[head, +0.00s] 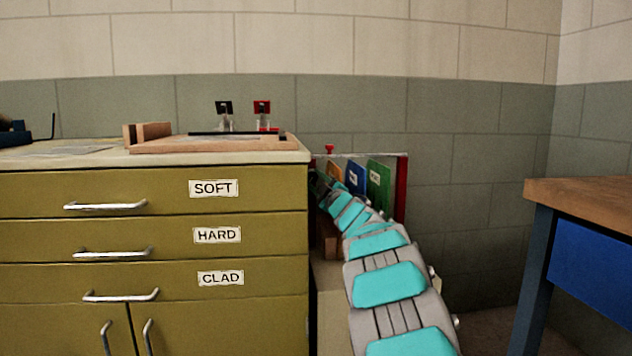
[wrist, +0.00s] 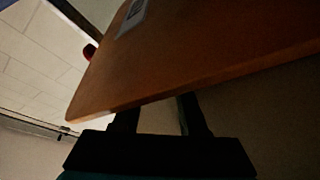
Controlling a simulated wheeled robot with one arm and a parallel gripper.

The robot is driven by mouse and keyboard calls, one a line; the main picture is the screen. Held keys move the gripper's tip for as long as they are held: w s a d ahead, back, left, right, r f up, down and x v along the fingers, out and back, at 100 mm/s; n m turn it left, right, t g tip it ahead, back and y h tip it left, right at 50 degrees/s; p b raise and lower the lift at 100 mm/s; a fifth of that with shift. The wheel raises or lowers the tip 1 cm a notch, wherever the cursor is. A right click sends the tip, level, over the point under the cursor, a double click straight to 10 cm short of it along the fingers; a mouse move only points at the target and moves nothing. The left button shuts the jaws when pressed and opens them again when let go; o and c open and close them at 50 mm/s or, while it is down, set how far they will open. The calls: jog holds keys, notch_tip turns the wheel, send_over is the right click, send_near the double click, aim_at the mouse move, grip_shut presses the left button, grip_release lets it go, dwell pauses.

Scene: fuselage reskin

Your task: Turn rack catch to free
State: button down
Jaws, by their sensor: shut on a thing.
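The rack (head: 401,190) stands beyond the right end of the cabinet, with a red end post. A small red knob (head: 329,149), perhaps the catch, sits on its top rail at the left. An orange panel (head: 335,172) stands in the rack. In the wrist view the labelled orange-brown panel (wrist: 190,62) fills the upper middle. My gripper (wrist: 158,110) is shut on its near edge; the fingertips are dark and partly hidden. A red part (wrist: 89,51) shows behind the panel's left edge. In the head view my arm hides most of the gripper.
A blue panel (head: 355,177) and a green panel (head: 378,186) stand beside the orange one. The olive drawer cabinet (head: 150,235) is close on the left. A wood-topped bench (head: 585,190) stands at right. Floor between arm and bench looks clear.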

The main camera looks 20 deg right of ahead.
jog(key=n+p, duration=0.2)
jog(key=n+g+y+p, duration=0.1)
jog(key=p, duration=0.1)
jog(key=shift+d+r+n+p, duration=0.1)
jog(key=shift+r+n+p, duration=0.2)
jog(key=shift+r+n, duration=0.1)
jog(key=n+g+p, duration=0.1)
jog(key=n+p, duration=0.1)
jog(key=shift+n+p, duration=0.35)
jog(key=shift+n, duration=0.05)
jog(key=shift+n+g+p, duration=0.4)
jog(key=shift+n+p, duration=0.2)
jog(key=shift+n, duration=0.1)
jog(key=shift+f, duration=0.1)
jog(key=shift+c, duration=2.3)
grip_release()
jog(key=shift+s, duration=0.1)
